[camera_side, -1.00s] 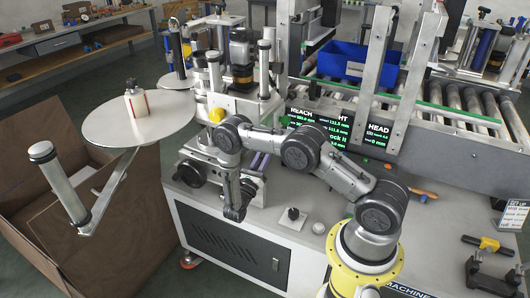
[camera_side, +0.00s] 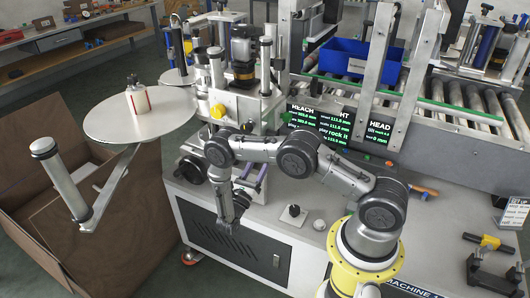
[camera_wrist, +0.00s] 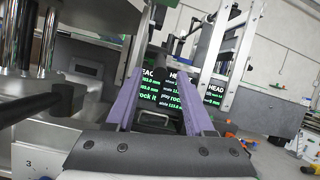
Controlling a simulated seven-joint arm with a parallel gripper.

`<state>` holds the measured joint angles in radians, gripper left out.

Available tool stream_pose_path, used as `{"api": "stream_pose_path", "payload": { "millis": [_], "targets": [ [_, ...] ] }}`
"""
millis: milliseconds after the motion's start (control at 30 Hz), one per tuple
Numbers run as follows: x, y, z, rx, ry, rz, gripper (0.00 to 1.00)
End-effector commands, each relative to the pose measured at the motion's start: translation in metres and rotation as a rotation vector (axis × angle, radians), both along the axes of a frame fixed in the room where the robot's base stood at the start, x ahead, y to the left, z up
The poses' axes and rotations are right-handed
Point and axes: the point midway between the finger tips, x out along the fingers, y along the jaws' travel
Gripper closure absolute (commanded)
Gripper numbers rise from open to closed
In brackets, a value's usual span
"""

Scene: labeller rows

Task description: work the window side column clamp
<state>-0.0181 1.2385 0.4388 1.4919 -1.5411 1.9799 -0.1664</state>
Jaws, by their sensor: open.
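My gripper (camera_side: 255,176) shows two purple fingers beside the labeller's column stand. The labeller head (camera_side: 242,62) rises on upright metal columns (camera_side: 217,68). A yellow knob (camera_side: 217,111) sits low on the column assembly, and black round handwheels (camera_side: 192,169) are at its lower left. In the wrist view, shiny columns (camera_wrist: 26,40) and a dark bar (camera_wrist: 28,108) are at the left, apart from the fingers. I cannot tell which part is the window side column clamp.
A screen (camera_side: 320,122) stands behind my arm. A roller conveyor (camera_side: 450,95) with a blue bin (camera_side: 345,58) runs behind. A black knob (camera_side: 294,211) and a yellow-handled tool (camera_side: 487,241) are on the bench top.

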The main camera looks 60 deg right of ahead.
Motion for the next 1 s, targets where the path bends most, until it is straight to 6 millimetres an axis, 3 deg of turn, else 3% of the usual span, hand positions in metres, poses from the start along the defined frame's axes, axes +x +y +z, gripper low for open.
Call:
{"api": "stream_pose_path", "payload": {
  "millis": [200, 400, 600, 1000],
  "targets": [
    [0.001, 0.045, -0.02, 0.0, -0.001, 0.005, 0.47],
    [0.0, 0.071, -0.031, -0.001, 0.0, 0.002, 0.47],
    [0.0, 0.079, -0.034, -0.001, -0.002, 0.001, 0.47],
    [0.0, 0.079, -0.035, 0.004, -0.043, 0.018, 0.47]
  ]
}}
